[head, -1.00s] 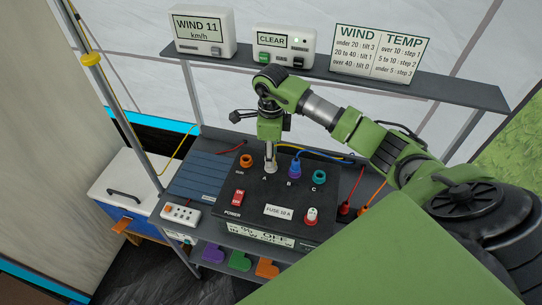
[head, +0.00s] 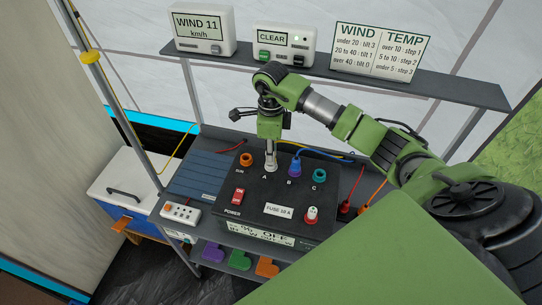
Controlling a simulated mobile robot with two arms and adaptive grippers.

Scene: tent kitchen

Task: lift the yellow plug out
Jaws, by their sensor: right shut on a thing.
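My right gripper (head: 270,158) points straight down over the socket marked A on the black power box (head: 262,205). It is shut at that socket. The yellow plug itself is hidden by the gripper; a yellow cable (head: 300,147) runs off behind the gripper to the right. To the right, a blue plug (head: 295,168) with a blue cable sits in socket B. My left gripper is not in view.
An empty orange socket (head: 246,160) is left of A and a teal socket C (head: 319,176) right of B. The red power switch (head: 238,196) and a red-and-white fuse knob (head: 311,213) are on the box front. A shelf (head: 350,76) with displays stands behind.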

